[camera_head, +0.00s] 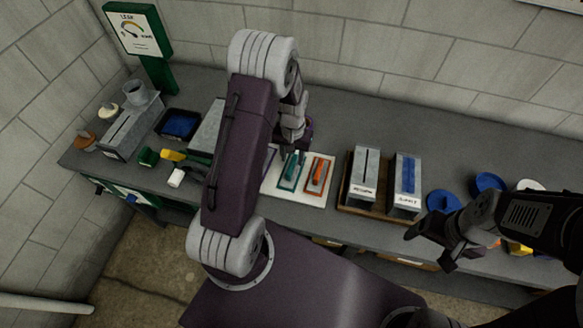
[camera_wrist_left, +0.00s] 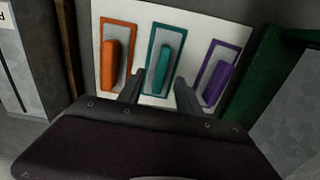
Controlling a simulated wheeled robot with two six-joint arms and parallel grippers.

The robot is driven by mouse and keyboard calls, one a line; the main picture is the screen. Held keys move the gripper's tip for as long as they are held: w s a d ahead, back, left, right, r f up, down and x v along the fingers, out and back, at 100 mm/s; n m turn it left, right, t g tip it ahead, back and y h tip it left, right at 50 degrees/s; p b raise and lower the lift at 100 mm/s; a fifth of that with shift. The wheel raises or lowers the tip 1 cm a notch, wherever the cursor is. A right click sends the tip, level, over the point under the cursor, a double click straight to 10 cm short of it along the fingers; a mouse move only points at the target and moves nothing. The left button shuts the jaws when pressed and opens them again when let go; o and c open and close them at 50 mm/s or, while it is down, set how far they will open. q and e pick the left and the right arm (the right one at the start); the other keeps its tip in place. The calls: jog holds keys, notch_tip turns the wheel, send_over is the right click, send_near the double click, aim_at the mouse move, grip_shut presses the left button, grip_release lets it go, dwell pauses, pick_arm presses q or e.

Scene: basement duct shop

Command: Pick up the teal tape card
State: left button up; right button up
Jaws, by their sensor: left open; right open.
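The teal tape card (camera_head: 289,172) lies on a white board (camera_head: 313,200) on the bench, between an orange card (camera_head: 318,174) and a purple card. In the left wrist view the teal card (camera_wrist_left: 161,62) has a teal outline and a raised teal block. The orange card (camera_wrist_left: 111,62) is left of it and the purple card (camera_wrist_left: 220,72) right. My left gripper (camera_wrist_left: 158,88) is open, with its fingers on either side of the teal card's lower part; contact cannot be told. My right gripper (camera_head: 426,250) is open and empty at the bench's right front.
Two grey slotted boxes (camera_head: 364,175) stand in a brown tray (camera_head: 381,212) right of the board. Blue discs (camera_head: 489,182) lie farther right. A dark tray with blue contents (camera_head: 179,124) and a green gauge stand (camera_head: 143,42) are at left. The back right bench is clear.

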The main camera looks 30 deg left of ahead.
aim_at(292, 164)
pick_arm(q)
jog(key=shift+a+f, duration=0.15)
notch_tip(292, 164, down, 5)
jog(key=shift+r+p, duration=0.2)
jog(key=shift+p, duration=0.65)
jog(key=shift+f, duration=0.25)
grip_shut()
jog(key=shift+r, duration=0.1)
